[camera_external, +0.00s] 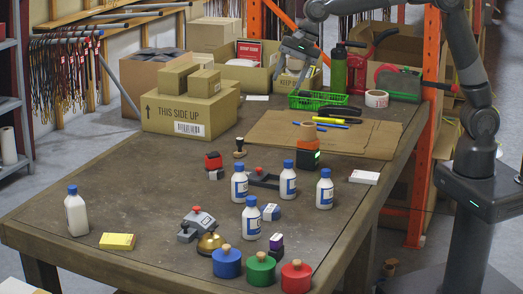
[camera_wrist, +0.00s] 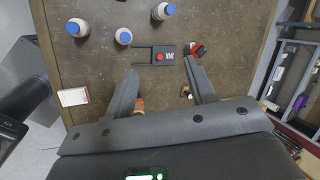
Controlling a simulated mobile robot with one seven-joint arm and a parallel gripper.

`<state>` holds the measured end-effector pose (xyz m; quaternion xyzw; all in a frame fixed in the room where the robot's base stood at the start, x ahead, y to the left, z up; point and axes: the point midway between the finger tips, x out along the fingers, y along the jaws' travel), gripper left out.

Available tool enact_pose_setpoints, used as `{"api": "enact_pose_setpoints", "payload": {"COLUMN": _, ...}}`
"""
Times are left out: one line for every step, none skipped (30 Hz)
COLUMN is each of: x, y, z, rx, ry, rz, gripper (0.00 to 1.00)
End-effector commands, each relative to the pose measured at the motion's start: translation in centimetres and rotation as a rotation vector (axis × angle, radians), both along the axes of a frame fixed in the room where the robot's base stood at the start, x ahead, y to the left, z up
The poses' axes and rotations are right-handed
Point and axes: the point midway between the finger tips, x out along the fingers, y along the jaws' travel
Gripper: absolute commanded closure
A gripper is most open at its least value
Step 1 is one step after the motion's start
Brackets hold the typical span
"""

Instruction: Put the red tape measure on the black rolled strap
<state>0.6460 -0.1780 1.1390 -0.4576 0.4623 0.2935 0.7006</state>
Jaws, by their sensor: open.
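I cannot tell whether this is the black rolled strap; no clear roll of strap shows. My gripper (camera_external: 300,45) is open and empty, high above the table's back part. Its fingers (camera_wrist: 164,76) are spread wide in the wrist view.
White bottles with blue caps (camera_external: 288,182) stand around the black piece. The wooden stamp (camera_external: 239,147) and an orange and black item (camera_external: 308,150) are nearby. Cartons (camera_external: 190,112), cardboard (camera_external: 330,132) and a green basket (camera_external: 317,101) occupy the back.

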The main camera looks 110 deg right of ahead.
Motion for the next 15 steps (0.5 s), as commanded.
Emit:
{"api": "enact_pose_setpoints", "payload": {"x": -1.7, "y": 1.7, "z": 1.2, "rx": -0.038, "ry": -0.006, "rz": 0.085, "gripper": 0.49}}
{"api": "enact_pose_setpoints", "payload": {"x": -2.7, "y": 2.5, "z": 1.7, "rx": -0.063, "ry": -0.006, "rz": 0.140, "gripper": 0.49}}
{"api": "enact_pose_setpoints", "payload": {"x": -4.0, "y": 3.6, "z": 2.2, "rx": -0.096, "ry": -0.008, "rz": 0.213, "gripper": 0.49}}
{"api": "enact_pose_setpoints", "payload": {"x": -5.1, "y": 4.4, "z": 2.6, "rx": -0.121, "ry": -0.008, "rz": 0.268, "gripper": 0.49}}
{"api": "enact_pose_setpoints", "payload": {"x": -6.1, "y": 5.2, "z": 3.0, "rx": -0.146, "ry": -0.009, "rz": 0.324, "gripper": 0.49}}
{"api": "enact_pose_setpoints", "payload": {"x": -7.5, "y": 6.2, "z": 3.4, "rx": -0.179, "ry": -0.011, "rz": 0.397, "gripper": 0.49}}
{"api": "enact_pose_setpoints", "payload": {"x": -8.6, "y": 7.0, "z": 3.6, "rx": -0.203, "ry": -0.012, "rz": 0.450, "gripper": 0.49}}
{"api": "enact_pose_setpoints", "payload": {"x": -9.7, "y": 7.7, "z": 3.9, "rx": -0.228, "ry": -0.013, "rz": 0.506, "gripper": 0.49}}
{"api": "enact_pose_setpoints", "payload": {"x": -11.2, "y": 8.6, "z": 4.1, "rx": -0.263, "ry": -0.016, "rz": 0.578, "gripper": 0.49}}
{"api": "enact_pose_setpoints", "payload": {"x": -12.3, "y": 9.3, "z": 4.3, "rx": -0.288, "ry": -0.016, "rz": 0.632, "gripper": 0.49}}
{"api": "enact_pose_setpoints", "payload": {"x": -13.4, "y": 9.9, "z": 4.4, "rx": -0.314, "ry": -0.017, "rz": 0.688, "gripper": 0.49}}
{"api": "enact_pose_setpoints", "payload": {"x": -14.9, "y": 10.7, "z": 4.4, "rx": -0.348, "ry": -0.020, "rz": 0.760, "gripper": 0.49}}
{"api": "enact_pose_setpoints", "payload": {"x": -16.1, "y": 11.3, "z": 4.5, "rx": -0.373, "ry": -0.021, "rz": 0.813, "gripper": 0.49}}
{"api": "enact_pose_setpoints", "payload": {"x": -17.2, "y": 11.9, "z": 4.4, "rx": -0.398, "ry": -0.023, "rz": 0.868, "gripper": 0.49}}
{"api": "enact_pose_setpoints", "payload": {"x": -18.7, "y": 12.6, "z": 4.3, "rx": -0.433, "ry": -0.024, "rz": 0.940, "gripper": 0.49}}
